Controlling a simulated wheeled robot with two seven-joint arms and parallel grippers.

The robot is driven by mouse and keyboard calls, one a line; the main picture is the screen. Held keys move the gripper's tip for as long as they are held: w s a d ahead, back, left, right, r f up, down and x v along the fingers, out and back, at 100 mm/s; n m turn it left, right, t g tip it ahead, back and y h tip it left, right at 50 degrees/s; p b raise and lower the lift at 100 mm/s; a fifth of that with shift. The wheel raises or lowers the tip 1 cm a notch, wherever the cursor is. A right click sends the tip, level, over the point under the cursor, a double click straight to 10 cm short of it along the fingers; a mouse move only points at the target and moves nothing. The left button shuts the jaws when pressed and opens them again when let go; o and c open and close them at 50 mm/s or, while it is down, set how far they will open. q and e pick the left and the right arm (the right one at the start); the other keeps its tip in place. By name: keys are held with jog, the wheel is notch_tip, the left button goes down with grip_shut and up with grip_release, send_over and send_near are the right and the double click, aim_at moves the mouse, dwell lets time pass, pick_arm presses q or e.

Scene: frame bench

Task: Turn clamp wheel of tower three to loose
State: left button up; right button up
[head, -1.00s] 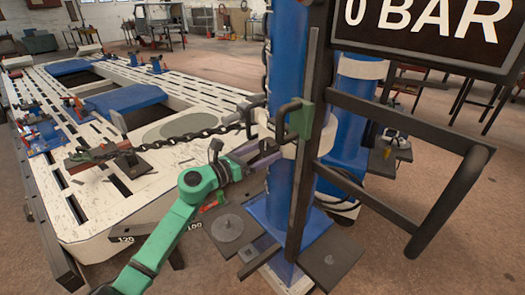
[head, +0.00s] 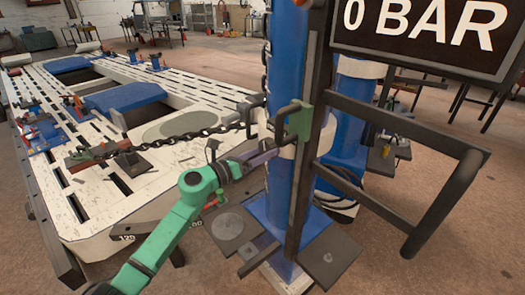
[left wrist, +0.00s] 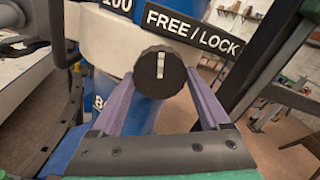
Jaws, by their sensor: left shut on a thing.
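The tower (head: 285,85) is a blue column with a white collar (left wrist: 95,35) around it. The clamp wheel (left wrist: 161,73) is a black ribbed knob in front of the collar, with a white mark standing nearly upright. A FREE / LOCK label (left wrist: 192,28) is at its upper right. My left gripper (left wrist: 162,88) has its two purple fingers on either side of the wheel and is shut on it. In the head view my left gripper (head: 266,154) reaches the collar from the left, and the wheel cannot be made out there. No tower number is readable. My right gripper is not in view.
A chain (head: 190,136) runs from the tower over the white slotted frame bench (head: 90,215). A green bracket (head: 301,122) and a dark upright post stand close right of my gripper. A dark tubular handle frame (head: 410,130) and a 0 BAR display (head: 430,35) are at right.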

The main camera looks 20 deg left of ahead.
pick_arm(q)
jog(key=n+p, duration=0.1)
jog(key=n, duration=0.1)
jog(key=n+p, duration=0.1)
jog(key=n, duration=0.2)
jog(key=shift+r+n+p, duration=0.2)
jog(key=shift+n+p, duration=0.1)
jog(key=shift+p, duration=0.1)
jog(key=n+p, duration=0.2)
jog(key=n, duration=0.2)
jog(key=shift+d, duration=0.1)
jog(key=n+p, duration=0.3)
jog(key=n, duration=0.2)
jog(key=shift+r, duration=0.15)
jog(key=n+p, duration=0.3)
jog(key=n, duration=0.1)
jog(key=shift+n, duration=0.3)
jog(key=n+p, duration=0.2)
jog(key=n, duration=0.3)
jog(key=shift+r+p, duration=0.1)
jog(key=shift+p, duration=0.25)
jog(key=n+p, duration=0.1)
jog(key=n, duration=0.2)
jog(key=shift+n, duration=0.3)
jog(key=shift+n+p, duration=0.4)
jog(key=shift+n, duration=0.7)
